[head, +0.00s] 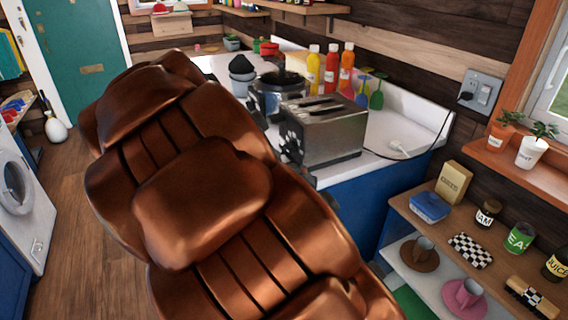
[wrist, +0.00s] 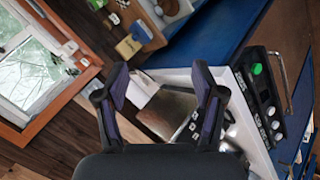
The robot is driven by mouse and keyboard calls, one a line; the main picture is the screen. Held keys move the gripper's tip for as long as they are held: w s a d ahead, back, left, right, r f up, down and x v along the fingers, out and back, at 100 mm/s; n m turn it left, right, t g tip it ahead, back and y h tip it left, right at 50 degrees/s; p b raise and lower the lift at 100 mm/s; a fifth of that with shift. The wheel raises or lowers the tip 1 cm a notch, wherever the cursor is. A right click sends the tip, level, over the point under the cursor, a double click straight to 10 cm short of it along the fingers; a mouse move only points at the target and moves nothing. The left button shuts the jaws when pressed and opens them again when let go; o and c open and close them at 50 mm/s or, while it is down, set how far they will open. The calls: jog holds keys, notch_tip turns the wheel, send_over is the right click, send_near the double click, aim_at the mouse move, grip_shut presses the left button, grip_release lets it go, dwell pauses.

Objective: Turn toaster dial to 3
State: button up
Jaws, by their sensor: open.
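The silver toaster (head: 335,135) stands on the white counter in the head view, with two slots on top. Its dark left end is partly behind my copper-coloured arm, and I cannot make out the dial or its setting. In the wrist view, a silver boxy thing that looks like the toaster (wrist: 172,112) lies beyond and between the fingers. My gripper (wrist: 160,82) is open, with its two dark fingers well apart and nothing between their tips. No contact with the toaster shows.
Behind the toaster are a pot (head: 279,92), sauce bottles (head: 330,70) and coloured utensils (head: 376,95). A shelf (head: 405,210) with cups and jars stands at lower right. A black control panel (wrist: 262,100) shows in the wrist view.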

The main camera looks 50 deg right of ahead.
jog(key=w+d+f+m+g+h+b, duration=0.2)
jog(key=w+d+m+h+b, duration=0.4)
jog(key=w, duration=0.3)
jog(key=m+t+h+b, duration=0.1)
jog(key=m+h+b, duration=0.15)
jog(key=b, duration=0.35)
send_near(286, 148)
jog(key=d+f, duration=0.1)
jog(key=d, duration=0.1)
jog(key=shift+h, duration=0.35)
jog(key=x, duration=0.5)
jog(key=p+x, duration=0.1)
jog(key=x, duration=0.1)
jog(key=shift+s+d, duration=0.25)
jog(key=shift+s, duration=0.15)
jog(key=c, duration=1.1)
